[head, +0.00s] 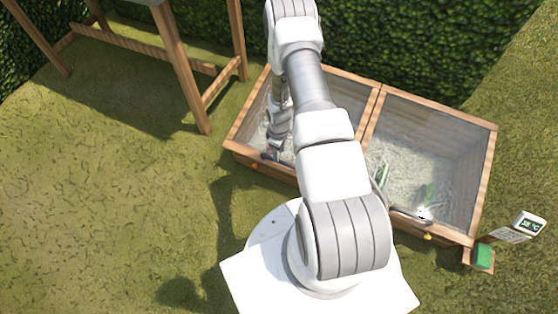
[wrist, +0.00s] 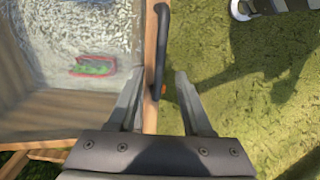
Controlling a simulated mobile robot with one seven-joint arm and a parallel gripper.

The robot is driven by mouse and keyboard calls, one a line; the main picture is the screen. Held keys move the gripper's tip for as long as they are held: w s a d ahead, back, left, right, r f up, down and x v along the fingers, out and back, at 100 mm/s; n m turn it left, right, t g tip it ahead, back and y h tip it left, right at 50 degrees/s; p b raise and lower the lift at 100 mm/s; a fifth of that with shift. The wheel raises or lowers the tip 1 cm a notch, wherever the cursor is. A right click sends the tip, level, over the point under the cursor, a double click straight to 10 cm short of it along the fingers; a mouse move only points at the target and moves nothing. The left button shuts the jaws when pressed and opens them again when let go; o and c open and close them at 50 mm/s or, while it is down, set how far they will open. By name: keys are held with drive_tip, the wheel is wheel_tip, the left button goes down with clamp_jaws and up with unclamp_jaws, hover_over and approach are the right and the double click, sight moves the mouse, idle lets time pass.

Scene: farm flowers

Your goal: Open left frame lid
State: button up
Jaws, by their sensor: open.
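The wooden cold frame (head: 483,205) has two glazed lids side by side. The left lid (head: 249,118) lies down over its half, partly hidden by my arm. My gripper (head: 272,152) is at the front edge of the left half. In the wrist view my gripper (wrist: 157,82) is open and empty. A dark bar handle (wrist: 161,38) on the wooden edge (wrist: 150,40) runs down the picture, its lower end between the two fingertips. The fingers do not visibly touch it; how deep it sits between them I cannot tell.
The right lid (head: 425,140) is down too, with a dark handle (head: 410,216) at its front. A signpost with a display (head: 528,224) and a green block (head: 483,256) stand at the right corner. A wooden table frame (head: 180,70) is at the upper left. Grass on the left is free.

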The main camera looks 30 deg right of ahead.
drive_tip(key=shift+f+b, duration=0.65)
drive_tip(key=shift+f, duration=1.7)
clamp_jaws()
